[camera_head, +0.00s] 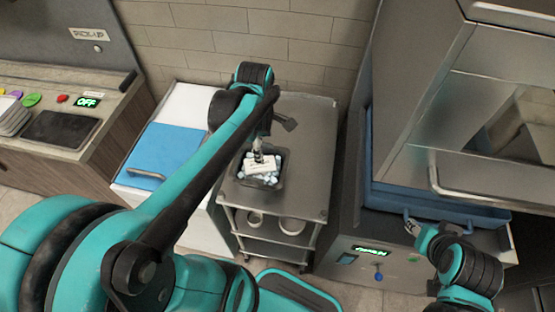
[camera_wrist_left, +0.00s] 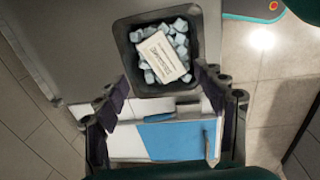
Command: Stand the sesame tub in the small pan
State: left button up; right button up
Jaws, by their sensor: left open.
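A white block or tub with small printed text (camera_head: 262,166) lies tilted on pale blue cubes in a dark square pan (camera_head: 243,178). It also shows in the left wrist view (camera_wrist_left: 162,57), inside the dark pan (camera_wrist_left: 121,45). I cannot tell whether it is the sesame tub, or whether this pan is the small pan. My left gripper (camera_head: 258,150) is above the dark pan; in the wrist view its fingers (camera_wrist_left: 160,95) are spread and empty, on the near side of the pan. My right gripper (camera_head: 412,228) is far right, small and unclear.
The pan stands on a grey metal cart (camera_head: 312,135) with round white containers (camera_head: 292,225) on its lower shelf. A white chest with a blue lid (camera_head: 172,150) is left of it. A steel unit with a blue tray (camera_head: 440,205) is at the right.

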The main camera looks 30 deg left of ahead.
pick_arm(q)
jog(key=s+d+m+t, duration=0.2)
jog(key=d+m+t, duration=0.1)
jog(key=m, duration=0.7)
jog(key=s+d+r+m+t, duration=0.1)
jog(key=s+d+m+t, duration=0.2)
jog(key=d+m, duration=0.3)
jog(key=m, duration=0.5)
jog(key=shift+d, duration=0.3)
jog(key=shift+s+r, duration=0.1)
jog(key=shift+f+b, duration=1.2)
